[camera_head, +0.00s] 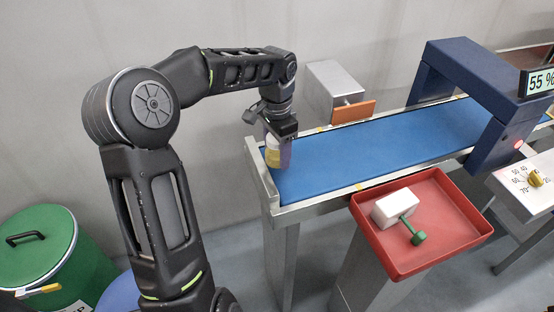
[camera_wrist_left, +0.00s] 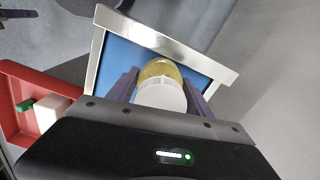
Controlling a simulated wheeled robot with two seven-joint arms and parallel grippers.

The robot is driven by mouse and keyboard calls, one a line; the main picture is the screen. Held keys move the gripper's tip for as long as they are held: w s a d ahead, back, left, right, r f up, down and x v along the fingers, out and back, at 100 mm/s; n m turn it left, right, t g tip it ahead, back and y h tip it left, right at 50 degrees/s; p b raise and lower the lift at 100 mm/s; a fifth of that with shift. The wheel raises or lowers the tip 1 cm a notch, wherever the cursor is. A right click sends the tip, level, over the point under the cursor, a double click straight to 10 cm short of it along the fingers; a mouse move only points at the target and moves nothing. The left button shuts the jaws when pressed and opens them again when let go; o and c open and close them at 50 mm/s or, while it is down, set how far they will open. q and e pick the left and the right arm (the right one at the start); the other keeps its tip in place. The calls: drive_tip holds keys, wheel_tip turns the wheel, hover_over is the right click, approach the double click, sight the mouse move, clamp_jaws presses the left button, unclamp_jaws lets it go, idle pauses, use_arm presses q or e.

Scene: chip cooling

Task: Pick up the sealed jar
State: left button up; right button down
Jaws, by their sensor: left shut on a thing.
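The sealed jar (camera_head: 272,152) has a white lid and yellowish contents. It is at the left end of the blue conveyor belt, partly hidden by my gripper. My left gripper (camera_head: 284,150) reaches down over the belt and is shut on the jar. In the left wrist view the jar (camera_wrist_left: 160,90) sits between the two purple-grey fingers (camera_wrist_left: 162,92), lid towards the camera. I cannot tell whether the jar touches the belt. My right gripper is not in view.
The blue conveyor belt (camera_head: 370,152) runs right under a dark blue arch (camera_head: 470,75). A red tray (camera_head: 455,225) in front holds a white block (camera_head: 394,207) with a green-ended handle. A grey box (camera_head: 333,85) stands behind. A green drum (camera_head: 45,250) stands at left. A dial panel (camera_head: 525,185) is at right.

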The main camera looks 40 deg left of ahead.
use_arm(q)
wheel_tip(320, 180, up, 3)
drive_tip(key=shift+f, duration=0.2)
drive_tip(key=w+d+p, duration=0.2)
drive_tip(key=w+d, duration=0.8)
drive_tip(key=w, duration=0.4)
drive_tip(key=shift+w+d+p, duration=0.2)
drive_tip(key=shift+w+p, duration=0.2)
